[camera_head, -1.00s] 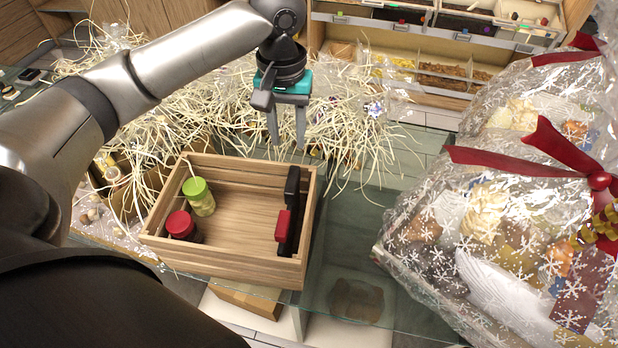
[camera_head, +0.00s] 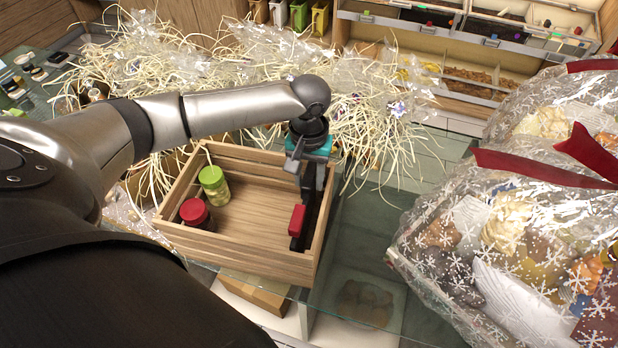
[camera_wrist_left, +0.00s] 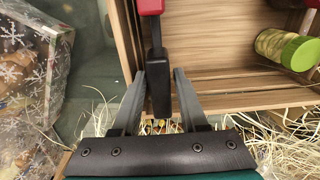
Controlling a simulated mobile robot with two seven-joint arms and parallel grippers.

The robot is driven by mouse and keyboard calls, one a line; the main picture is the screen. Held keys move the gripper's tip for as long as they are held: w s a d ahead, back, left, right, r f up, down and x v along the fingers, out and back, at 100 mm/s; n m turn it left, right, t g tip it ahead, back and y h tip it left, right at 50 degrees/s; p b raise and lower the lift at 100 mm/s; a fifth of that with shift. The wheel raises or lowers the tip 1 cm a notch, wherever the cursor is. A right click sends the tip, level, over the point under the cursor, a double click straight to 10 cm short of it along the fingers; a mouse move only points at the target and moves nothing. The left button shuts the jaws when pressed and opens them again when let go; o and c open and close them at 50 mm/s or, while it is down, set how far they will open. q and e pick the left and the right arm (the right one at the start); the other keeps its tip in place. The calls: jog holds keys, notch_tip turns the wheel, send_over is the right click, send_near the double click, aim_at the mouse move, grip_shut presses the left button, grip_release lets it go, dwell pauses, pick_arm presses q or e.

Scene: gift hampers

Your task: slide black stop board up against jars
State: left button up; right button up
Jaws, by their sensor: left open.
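The black stop board (camera_head: 297,243) with its red block (camera_head: 297,219) stands in the wooden crate (camera_head: 235,260), near the crate's right wall. A jar with a green lid (camera_head: 212,178) and a jar with a red lid (camera_head: 195,212) stand at the crate's left side, with bare floor between them and the board. My left gripper (camera_head: 314,192) is at the board's far end, pointing down. In the left wrist view its open fingers lie on either side of the black board (camera_wrist_left: 159,95), with the red block (camera_wrist_left: 151,6) beyond. My right gripper is not in view.
Clear-wrapped hampers with red ribbons (camera_head: 490,230) stand to the right of the crate. Pale straw (camera_head: 380,110) and clear wrap lie behind it. The glass counter (camera_head: 365,235) is bare between crate and hampers.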

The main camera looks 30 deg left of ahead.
pick_arm(q)
jog(key=shift+f, duration=0.1)
jog(key=shift+c, duration=0.4)
grip_shut()
dwell(1.0)
